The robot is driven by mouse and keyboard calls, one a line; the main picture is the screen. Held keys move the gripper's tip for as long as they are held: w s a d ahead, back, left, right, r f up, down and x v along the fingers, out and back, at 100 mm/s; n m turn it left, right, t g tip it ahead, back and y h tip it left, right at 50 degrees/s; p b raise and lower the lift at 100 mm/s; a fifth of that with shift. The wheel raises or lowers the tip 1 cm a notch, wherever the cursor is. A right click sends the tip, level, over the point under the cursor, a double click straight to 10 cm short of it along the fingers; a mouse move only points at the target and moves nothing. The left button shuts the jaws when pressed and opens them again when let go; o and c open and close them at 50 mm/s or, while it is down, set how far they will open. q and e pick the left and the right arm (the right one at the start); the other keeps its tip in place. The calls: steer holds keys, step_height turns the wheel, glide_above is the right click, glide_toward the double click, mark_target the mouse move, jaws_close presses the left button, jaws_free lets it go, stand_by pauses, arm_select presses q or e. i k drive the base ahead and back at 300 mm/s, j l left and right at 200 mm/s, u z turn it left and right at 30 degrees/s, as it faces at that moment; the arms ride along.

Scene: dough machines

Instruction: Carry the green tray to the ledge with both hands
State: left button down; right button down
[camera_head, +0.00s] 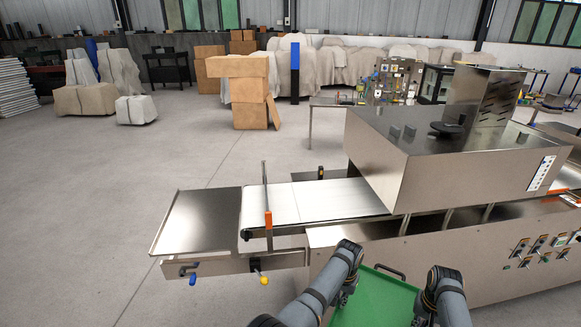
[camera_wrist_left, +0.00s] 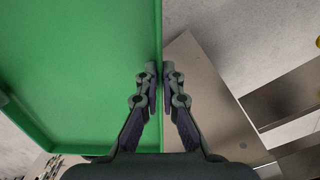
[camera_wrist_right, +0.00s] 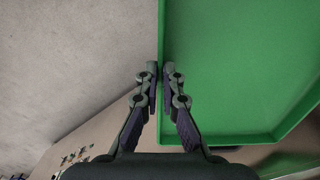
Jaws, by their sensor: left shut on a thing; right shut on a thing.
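The green tray (camera_head: 378,300) is at the bottom of the head view, in front of the steel machine, and its near part is cut off by the picture edge. My left gripper (camera_head: 346,290) is at the tray's left side; in the left wrist view its fingers (camera_wrist_left: 160,75) are shut on the rim of the tray (camera_wrist_left: 80,70). My right gripper (camera_head: 422,305) is at the right side; in the right wrist view its fingers (camera_wrist_right: 160,75) are shut on the opposite rim of the tray (camera_wrist_right: 240,70). The tray looks empty. I cannot tell which surface is the ledge.
The steel dough machine (camera_head: 440,165) stands ahead, with a white conveyor belt (camera_head: 315,202) and a flat steel plate (camera_head: 200,220) at its left end. Open floor (camera_head: 90,220) lies to the left. Cardboard boxes (camera_head: 248,95) stand farther back.

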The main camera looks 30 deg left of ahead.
mark_target(209, 214)
steer(key=k+j+u, duration=0.15)
steer(key=u, duration=0.3)
steer(key=k+j+u, duration=0.1)
steer(key=j+u, duration=0.15)
steer(key=u, duration=0.15)
steer(key=k+j+u, duration=0.1)
steer(key=j+u, duration=0.15)
steer(key=u, duration=0.2)
